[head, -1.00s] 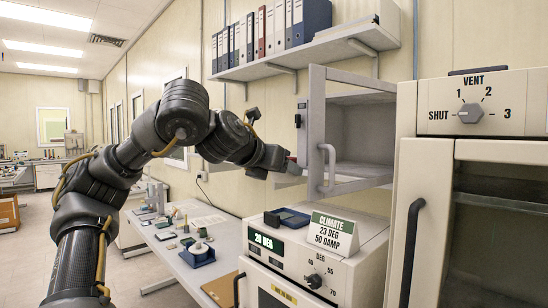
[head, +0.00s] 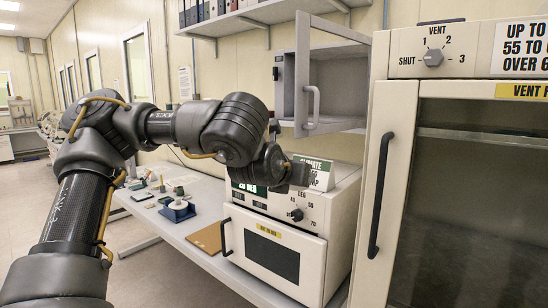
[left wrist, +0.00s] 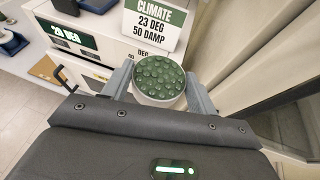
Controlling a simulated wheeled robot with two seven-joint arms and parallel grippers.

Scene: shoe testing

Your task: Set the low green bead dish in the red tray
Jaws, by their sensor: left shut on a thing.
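My left gripper (left wrist: 159,88) is shut on a low round dish (left wrist: 158,95) with a pale side. Dark green beads (left wrist: 160,75) fill its top, and it sits level between the two fingers. In the head view my left gripper (head: 302,173) is in front of the climate box's sign, and the dish cannot be made out there. I see no red tray in either current view. My right gripper is not in view.
The climate box (head: 335,215) stands on the bench (head: 185,250), with a sign (head: 320,175) on top. A wall cabinet (head: 340,85) has its door open. A tall vent oven (head: 460,190) stands at the right. A blue holder (head: 177,211) and small items lie on the bench.

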